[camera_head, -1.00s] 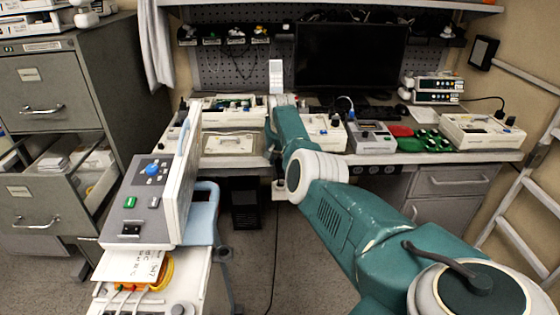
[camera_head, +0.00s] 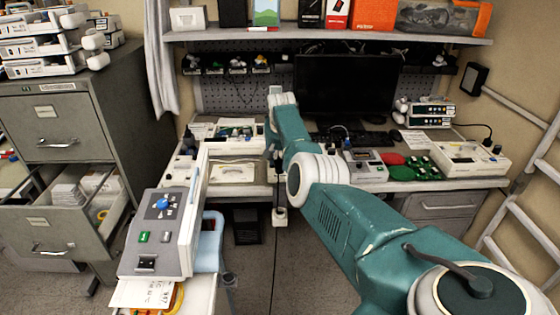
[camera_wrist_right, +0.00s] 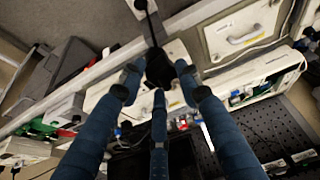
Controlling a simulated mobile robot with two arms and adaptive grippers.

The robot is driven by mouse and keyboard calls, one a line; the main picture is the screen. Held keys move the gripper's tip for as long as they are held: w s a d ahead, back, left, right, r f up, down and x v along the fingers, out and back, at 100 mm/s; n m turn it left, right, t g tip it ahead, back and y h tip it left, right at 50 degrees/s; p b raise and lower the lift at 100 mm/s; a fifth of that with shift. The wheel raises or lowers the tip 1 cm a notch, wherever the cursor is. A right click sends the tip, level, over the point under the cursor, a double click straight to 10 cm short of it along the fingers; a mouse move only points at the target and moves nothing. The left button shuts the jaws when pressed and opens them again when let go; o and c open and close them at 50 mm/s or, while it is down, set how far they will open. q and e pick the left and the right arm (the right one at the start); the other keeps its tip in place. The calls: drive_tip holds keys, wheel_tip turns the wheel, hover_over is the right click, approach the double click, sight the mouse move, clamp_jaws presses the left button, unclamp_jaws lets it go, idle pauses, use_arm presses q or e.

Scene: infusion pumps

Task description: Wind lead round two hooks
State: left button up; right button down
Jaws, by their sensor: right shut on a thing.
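My right arm reaches over the front of the bench, and its gripper (camera_wrist_right: 158,78) shows best in the right wrist view. Its blue-grey fingers are shut on a black lead end (camera_wrist_right: 157,70). In the head view the black lead end (camera_head: 277,160) shows just below my wrist, at the bench's front edge, with the gripper mostly hidden behind the arm. The black lead (camera_head: 277,192) runs down from it to a small white block (camera_head: 280,214) below the edge; a thin dark cable continues toward the floor. I cannot make out the two hooks. My left gripper is out of view.
A grey pump-like unit (camera_head: 160,232) stands on a cart at the left. The bench holds a white case (camera_head: 234,172), a dark monitor (camera_head: 345,88) and a cream device (camera_head: 470,158). A grey filing cabinet (camera_head: 60,150) with an open drawer stands far left.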

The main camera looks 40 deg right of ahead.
sight(280, 159)
drive_tip(key=shift+r+p, duration=1.35)
drive_tip(key=shift+r, duration=0.4)
drive_tip(key=shift+s+f, duration=0.1)
drive_tip(key=shift+f, duration=0.05)
